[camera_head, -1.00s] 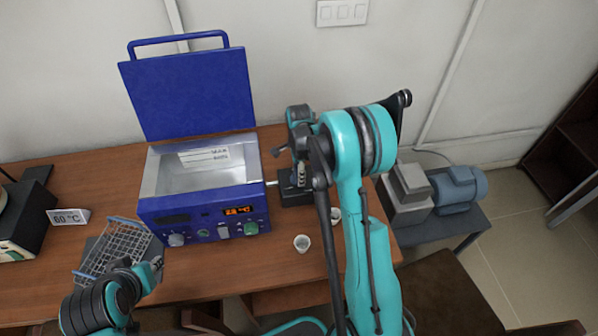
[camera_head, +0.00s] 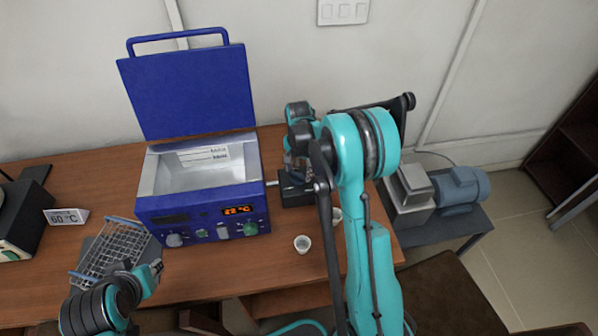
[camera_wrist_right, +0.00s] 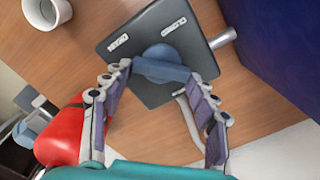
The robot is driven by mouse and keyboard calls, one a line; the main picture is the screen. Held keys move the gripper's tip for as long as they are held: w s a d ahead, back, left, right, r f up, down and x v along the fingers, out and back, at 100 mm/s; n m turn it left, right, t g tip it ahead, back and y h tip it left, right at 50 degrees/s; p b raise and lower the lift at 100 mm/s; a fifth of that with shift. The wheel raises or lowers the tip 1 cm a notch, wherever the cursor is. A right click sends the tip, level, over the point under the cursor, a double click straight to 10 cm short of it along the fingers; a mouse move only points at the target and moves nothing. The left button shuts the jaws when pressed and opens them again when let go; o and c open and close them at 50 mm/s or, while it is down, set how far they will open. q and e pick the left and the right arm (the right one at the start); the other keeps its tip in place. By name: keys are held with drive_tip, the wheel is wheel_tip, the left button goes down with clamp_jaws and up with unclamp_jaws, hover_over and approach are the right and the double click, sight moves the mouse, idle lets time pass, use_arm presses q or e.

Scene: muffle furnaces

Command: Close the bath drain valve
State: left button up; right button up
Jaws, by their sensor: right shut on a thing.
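The blue bath (camera_head: 200,210) stands on the wooden table with its lid (camera_head: 190,92) raised. Its drain valve sits on a dark block (camera_head: 297,198) at the bath's right side, joined by a short metal pipe. My right gripper (camera_wrist_right: 162,78) is shut on this handle, one finger at each end. In the head view my right arm partly hides the valve. My left gripper (camera_head: 152,272) is beside the wire basket; its jaws are unclear.
A wire basket (camera_head: 112,250) and a 60 °C sign (camera_head: 66,216) are left of the bath. A blue-grey pump (camera_head: 460,188) stands on a lower stand at right.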

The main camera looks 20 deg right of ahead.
drive_tip(key=n, duration=0.4)
drive_tip(key=shift+a+n, duration=0.1)
drive_tip(key=shift+n, duration=0.2)
drive_tip(key=n+b, duration=0.1)
drive_tip(key=n, duration=0.3)
drive_tip(key=shift+w+a, duration=0.1)
drive_tip(key=shift+n, duration=0.4)
drive_tip(key=o, duration=1.1)
drive_tip(key=shift+o, duration=0.2)
wheel_tip(320, 180, up, 12)
